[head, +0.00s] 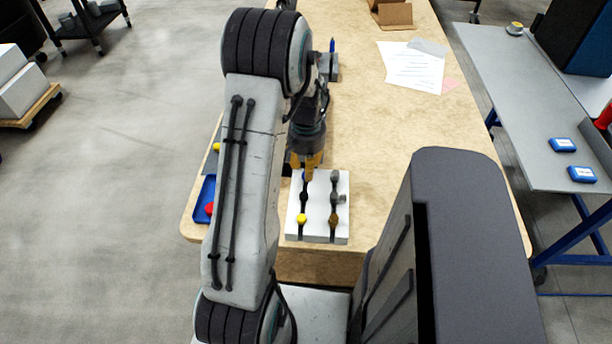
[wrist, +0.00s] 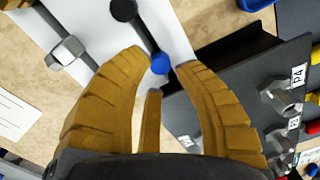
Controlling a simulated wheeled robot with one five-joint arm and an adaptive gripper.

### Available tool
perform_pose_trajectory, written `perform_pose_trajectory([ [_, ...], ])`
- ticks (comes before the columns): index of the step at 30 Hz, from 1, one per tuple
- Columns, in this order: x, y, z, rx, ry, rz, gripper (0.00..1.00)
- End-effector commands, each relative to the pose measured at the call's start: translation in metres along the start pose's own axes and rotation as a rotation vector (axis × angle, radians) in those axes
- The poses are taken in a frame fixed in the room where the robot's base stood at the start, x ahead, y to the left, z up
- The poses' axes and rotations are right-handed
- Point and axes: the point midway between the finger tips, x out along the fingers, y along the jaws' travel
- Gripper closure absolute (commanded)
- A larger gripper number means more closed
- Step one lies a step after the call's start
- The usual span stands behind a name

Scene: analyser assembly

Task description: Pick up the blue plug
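The blue plug (wrist: 160,63) is a small round blue end on a dark rod in the wrist view. It lies over the edge of a white block (head: 318,232). My gripper (wrist: 163,58) is open, with its yellow-brown fingertips on either side of the plug and a gap showing at each side. In the head view my gripper (head: 309,174) is over the far left part of the white block.
The block also bears a yellow plug (head: 301,218), a brown one (head: 333,220) and grey fittings (head: 337,198). A dark panel labelled P4 (wrist: 298,75) with metal fittings lies close on the right in the wrist view. A blue tray (head: 202,196) is at the table's left edge. Papers (head: 413,68) lie farther back.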

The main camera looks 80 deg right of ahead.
Motion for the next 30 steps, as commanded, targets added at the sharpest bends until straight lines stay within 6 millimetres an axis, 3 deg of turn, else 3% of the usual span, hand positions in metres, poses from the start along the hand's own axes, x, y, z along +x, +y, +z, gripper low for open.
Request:
perform_pose_trajectory([
  [7, 0.025, 0.0, 0.001, -0.001, -0.001, 0.0, 0.72],
  [18, 0.03, 0.0, 0.0, -0.001, 0.0, 0.0, 0.69],
  [27, 0.03, 0.0, 0.0, -0.001, 0.001, 0.0, 0.96],
  [30, 0.03, 0.0, 0.0, -0.001, 0.001, 0.0, 0.97],
])
